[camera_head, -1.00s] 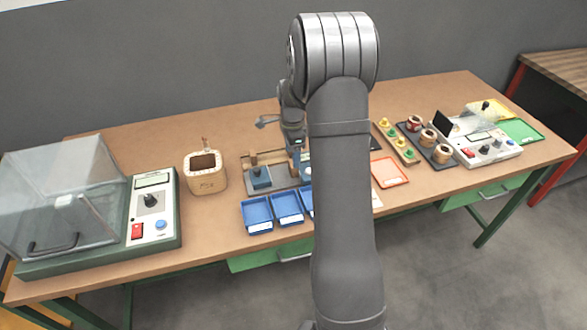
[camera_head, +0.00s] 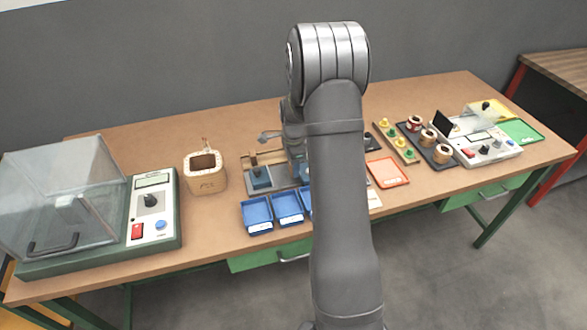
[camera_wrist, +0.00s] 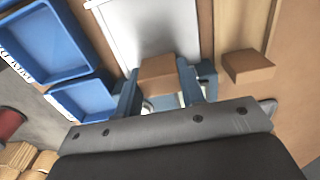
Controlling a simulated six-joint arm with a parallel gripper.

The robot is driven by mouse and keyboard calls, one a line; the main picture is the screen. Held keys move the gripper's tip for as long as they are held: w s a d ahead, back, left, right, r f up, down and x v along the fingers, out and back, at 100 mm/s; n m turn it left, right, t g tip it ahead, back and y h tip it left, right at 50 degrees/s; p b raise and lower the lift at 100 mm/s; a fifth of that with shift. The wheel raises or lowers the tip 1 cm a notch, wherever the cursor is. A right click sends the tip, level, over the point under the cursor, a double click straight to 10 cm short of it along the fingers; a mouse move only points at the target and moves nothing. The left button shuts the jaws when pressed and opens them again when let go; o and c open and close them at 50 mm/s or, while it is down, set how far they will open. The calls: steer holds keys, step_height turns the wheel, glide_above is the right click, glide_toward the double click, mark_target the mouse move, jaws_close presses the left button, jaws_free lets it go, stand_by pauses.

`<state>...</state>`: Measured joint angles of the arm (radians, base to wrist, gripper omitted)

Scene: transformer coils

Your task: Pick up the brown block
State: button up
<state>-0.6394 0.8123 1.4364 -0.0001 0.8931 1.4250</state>
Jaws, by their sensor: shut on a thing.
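A brown block (camera_wrist: 158,72) sits between the two blue-grey fingers of my gripper (camera_wrist: 158,84) in the wrist view. The gripper is shut on it. A pale grey plate lies beyond the block, and I cannot tell whether the block touches anything beneath it. A second brown block (camera_wrist: 247,66) stands apart, to the right of the gripper. In the head view my gripper is down at the fixture in the middle of the table, largely hidden by my arm. One brown block (camera_head: 253,160) shows there at the fixture's left part.
Blue trays (camera_head: 257,213) stand in a row at the front of the fixture and show at the left of the wrist view (camera_wrist: 50,42). A wooden container (camera_head: 206,182) and a machine with a clear cover (camera_head: 60,200) stand left. An orange tray (camera_head: 387,172) lies right.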

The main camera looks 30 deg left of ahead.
steer(key=shift+r, duration=0.5)
steer(key=r, duration=0.3)
steer(key=shift+d+r, duration=0.2)
steer(key=shift+r, duration=0.15)
steer(key=d+r, duration=0.6)
steer(key=d, duration=0.5)
steer(key=s+d, duration=0.7)
steer(key=d, duration=0.3)
steer(key=a+f, duration=0.2)
steer(key=a, duration=0.1)
steer(key=a+f, duration=0.2)
steer(key=a, duration=0.2)
steer(key=a+f, duration=0.3)
steer(key=shift+w+a, duration=0.2)
steer(key=shift+w, duration=0.2)
steer(key=shift+a+f, duration=0.1)
steer(key=shift+a, duration=0.05)
steer(key=shift+f, duration=1.9)
steer(key=shift+f, duration=0.1)
